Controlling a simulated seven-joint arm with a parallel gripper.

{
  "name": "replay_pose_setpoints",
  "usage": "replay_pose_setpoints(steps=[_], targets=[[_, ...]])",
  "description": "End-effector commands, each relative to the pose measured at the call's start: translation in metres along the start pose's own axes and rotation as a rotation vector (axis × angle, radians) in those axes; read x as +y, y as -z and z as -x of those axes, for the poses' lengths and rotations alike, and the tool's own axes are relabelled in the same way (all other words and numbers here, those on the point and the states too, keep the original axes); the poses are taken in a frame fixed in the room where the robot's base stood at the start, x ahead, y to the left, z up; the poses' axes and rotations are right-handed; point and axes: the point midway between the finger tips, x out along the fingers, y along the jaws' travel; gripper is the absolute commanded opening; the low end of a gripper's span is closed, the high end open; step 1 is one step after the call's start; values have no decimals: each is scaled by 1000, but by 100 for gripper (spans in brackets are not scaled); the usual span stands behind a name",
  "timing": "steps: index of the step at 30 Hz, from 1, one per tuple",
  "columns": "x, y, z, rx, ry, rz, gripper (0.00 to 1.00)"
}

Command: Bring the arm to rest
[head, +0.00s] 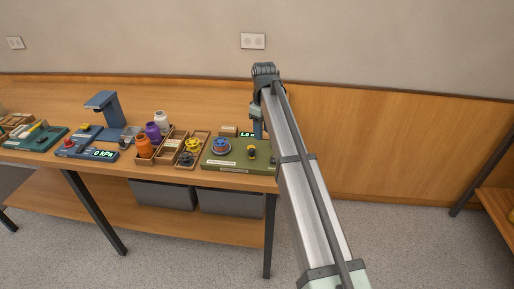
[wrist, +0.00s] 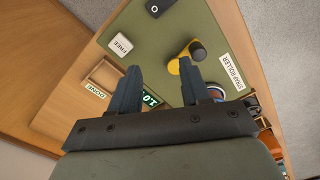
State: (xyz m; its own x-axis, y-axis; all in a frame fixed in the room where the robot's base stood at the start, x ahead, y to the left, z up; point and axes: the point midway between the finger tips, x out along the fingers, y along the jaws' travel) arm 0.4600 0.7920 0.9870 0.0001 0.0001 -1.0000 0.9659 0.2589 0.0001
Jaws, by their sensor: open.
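My gripper (wrist: 160,66) is open, with two dark blue-grey fingers apart and nothing seen between them in the wrist view. It hangs over the right end of the workbench (head: 222,77), above or beside the green board (wrist: 152,36); the exact height is unclear. In the head view my arm (head: 305,190) reaches from the lower right up to the bench's right end and hides most of the gripper.
A small wooden tray marked "DONE" (wrist: 103,75) lies beside the board. Left of the board are wooden trays (head: 170,146) with small parts, an orange bottle (head: 144,147), a purple bottle (head: 153,131) and a blue stand (head: 106,105). Grey bins (head: 231,202) sit below.

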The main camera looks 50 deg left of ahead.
Motion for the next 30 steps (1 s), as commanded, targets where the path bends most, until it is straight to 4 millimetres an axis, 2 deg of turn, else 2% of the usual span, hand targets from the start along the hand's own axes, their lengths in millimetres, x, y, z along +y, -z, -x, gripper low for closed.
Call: replay_pose_setpoints(steps=[13,17,20,24,30], targets=[[0,-1,-1,0,0,-2,47],[9,-20,-12,-2,1,-36,47],[26,-54,-32,-2,1,-103,47],[54,-124,-70,-2,2,-241,47],[83,-228,-123,-1,1,-445,47]])
